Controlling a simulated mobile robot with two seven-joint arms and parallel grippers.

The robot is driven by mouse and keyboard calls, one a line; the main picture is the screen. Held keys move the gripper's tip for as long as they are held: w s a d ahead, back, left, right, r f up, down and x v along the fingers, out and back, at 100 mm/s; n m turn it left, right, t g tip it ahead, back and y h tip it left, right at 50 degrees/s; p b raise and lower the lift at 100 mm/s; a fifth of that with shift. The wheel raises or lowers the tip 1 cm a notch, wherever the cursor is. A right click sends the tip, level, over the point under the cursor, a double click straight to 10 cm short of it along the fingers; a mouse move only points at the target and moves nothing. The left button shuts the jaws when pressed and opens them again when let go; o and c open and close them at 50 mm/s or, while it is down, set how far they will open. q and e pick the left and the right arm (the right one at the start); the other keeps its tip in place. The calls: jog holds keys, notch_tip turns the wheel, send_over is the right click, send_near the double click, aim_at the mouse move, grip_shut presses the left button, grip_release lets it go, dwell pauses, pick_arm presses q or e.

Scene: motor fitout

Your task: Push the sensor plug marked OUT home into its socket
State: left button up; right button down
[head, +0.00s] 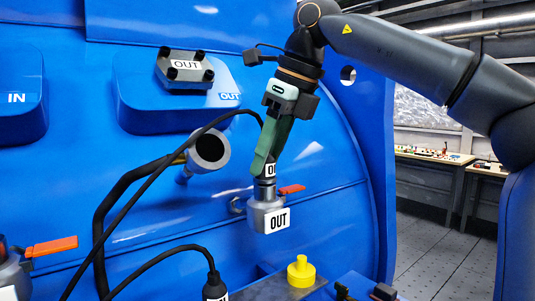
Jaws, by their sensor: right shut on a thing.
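The sensor plug (270,170), with a white label partly hidden so that only its first letters show, is held in my right gripper (268,160). The gripper has green fingers, points down and is shut on the plug. The plug's grey metal lower end meets the top of the grey socket (257,216), which carries a white OUT label. How deep the end sits in the socket I cannot tell. A black cable leads from the plug up and away to the left. My left gripper is not in view.
An orange lever (291,189) sticks out beside the socket. A thick black hose with a grey open end (210,148) is left of the gripper. Another black plug (214,286) and a yellow knob (300,272) stand below. Another orange lever (52,246) is at left.

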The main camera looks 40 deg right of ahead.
jog(key=shift+f, duration=0.15)
jog(key=shift+c, duration=2)
grip_release()
jog(key=p+v, duration=0.3)
jog(key=v, duration=0.9)
jog(key=shift+s+r, duration=0.2)
jog(key=shift+r, duration=0.05)
